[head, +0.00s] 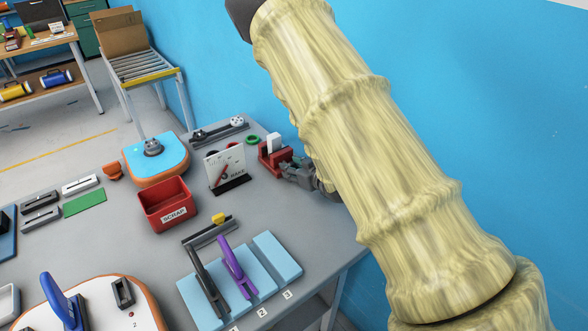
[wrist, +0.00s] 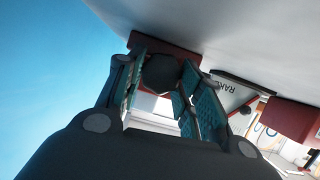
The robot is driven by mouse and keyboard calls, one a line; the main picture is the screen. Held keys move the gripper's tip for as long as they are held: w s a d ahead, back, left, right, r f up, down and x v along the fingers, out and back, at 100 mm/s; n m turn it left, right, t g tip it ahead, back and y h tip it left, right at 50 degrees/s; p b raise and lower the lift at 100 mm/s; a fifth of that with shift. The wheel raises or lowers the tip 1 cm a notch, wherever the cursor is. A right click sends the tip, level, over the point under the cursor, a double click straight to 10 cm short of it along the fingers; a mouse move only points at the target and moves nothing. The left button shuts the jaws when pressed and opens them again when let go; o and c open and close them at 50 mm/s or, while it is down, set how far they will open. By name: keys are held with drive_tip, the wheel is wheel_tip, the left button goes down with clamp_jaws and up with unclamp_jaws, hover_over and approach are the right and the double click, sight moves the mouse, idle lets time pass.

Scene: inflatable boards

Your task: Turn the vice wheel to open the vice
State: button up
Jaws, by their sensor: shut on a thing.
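The red vice (head: 266,160) stands at the far right edge of the table, near the blue wall, with a white block (head: 273,141) at its jaws. My gripper (head: 294,171) is at the vice's right side in the head view, partly hidden by my arm. In the wrist view, a dark rounded vice wheel (wrist: 160,73) sits between my two teal-padded fingers, and my gripper (wrist: 163,82) is shut on it. The red vice body (wrist: 176,50) shows just behind the fingers. The wheel is hidden in the head view, and its turn angle cannot be told.
A white sign board (head: 225,167) on a dark stand is left of the vice. A green ring (head: 252,139) lies behind it. A red scrap bin (head: 166,205) and light-blue numbered boards (head: 277,257) are nearer. The blue wall (head: 480,90) is close on the right.

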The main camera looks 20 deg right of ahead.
drive_tip(key=shift+a+f+n+h+b, duration=0.1)
drive_tip(key=shift+f+n+h+b, duration=0.05)
drive_tip(key=shift+n+h+b, duration=0.65)
drive_tip(key=shift+t+b, duration=0.3)
drive_tip(key=shift+b, duration=0.1)
drive_tip(key=shift+r, duration=0.2)
drive_tip(key=o, duration=1)
drive_tip(key=shift+o, duration=0.2)
drive_tip(key=v, duration=1.2)
drive_tip(key=shift+f, duration=0.1)
